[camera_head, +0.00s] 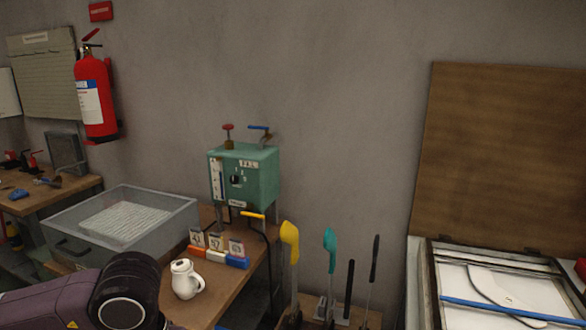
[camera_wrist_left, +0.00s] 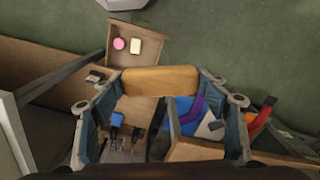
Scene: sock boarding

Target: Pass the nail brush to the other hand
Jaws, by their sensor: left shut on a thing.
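The nail brush (camera_wrist_left: 160,79) shows in the left wrist view as a tan wooden block with rounded ends. It lies crosswise between the two fingertips of my left gripper (camera_wrist_left: 161,84), which is shut on it. The brush's bristles cannot be made out. In the head view only part of my left arm shows at the lower left; its gripper and the brush are out of that view. My right gripper is in neither view.
In the head view, a white jug (camera_head: 184,279) stands on the wooden bench near a green machine (camera_head: 244,177) and a grey bin (camera_head: 172,222). Upright yellow (camera_head: 290,243) and teal (camera_head: 330,248) tools stand rightward.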

